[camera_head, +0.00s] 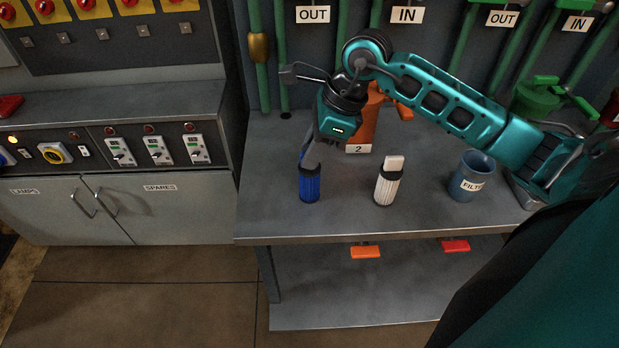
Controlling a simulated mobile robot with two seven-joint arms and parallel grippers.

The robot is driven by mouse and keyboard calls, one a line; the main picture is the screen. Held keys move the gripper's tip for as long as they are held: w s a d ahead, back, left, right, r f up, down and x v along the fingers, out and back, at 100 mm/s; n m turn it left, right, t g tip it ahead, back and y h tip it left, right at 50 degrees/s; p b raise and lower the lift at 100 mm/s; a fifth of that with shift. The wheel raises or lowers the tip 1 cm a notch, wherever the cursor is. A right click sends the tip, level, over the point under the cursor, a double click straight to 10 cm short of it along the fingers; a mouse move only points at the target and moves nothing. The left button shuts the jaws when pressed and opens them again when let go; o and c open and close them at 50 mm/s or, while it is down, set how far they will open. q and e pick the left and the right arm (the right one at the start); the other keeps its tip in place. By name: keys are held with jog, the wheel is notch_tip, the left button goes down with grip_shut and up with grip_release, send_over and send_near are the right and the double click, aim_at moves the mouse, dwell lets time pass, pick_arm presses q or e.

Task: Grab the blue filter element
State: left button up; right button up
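The blue filter element (309,186) stands upright on the grey workbench, near its left end. It is a short ribbed cylinder with a dark cap. My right gripper (309,160) points down from above, with its fingers at the top of the blue filter. The fingers overlap in this view, so I cannot tell whether they are closed on it. The blue filter's base appears to be on the bench top. My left gripper is not in view.
A white filter element (386,188) stands to the right, and a blue-grey cup (472,176) labelled as for filters stands farther right. An orange housing (369,125) with a "2" label is behind. Green pipes line the back. The bench (262,205) is clear in front.

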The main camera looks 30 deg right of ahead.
grip_shut()
jog(key=shift+r, duration=0.15)
dwell(0.4)
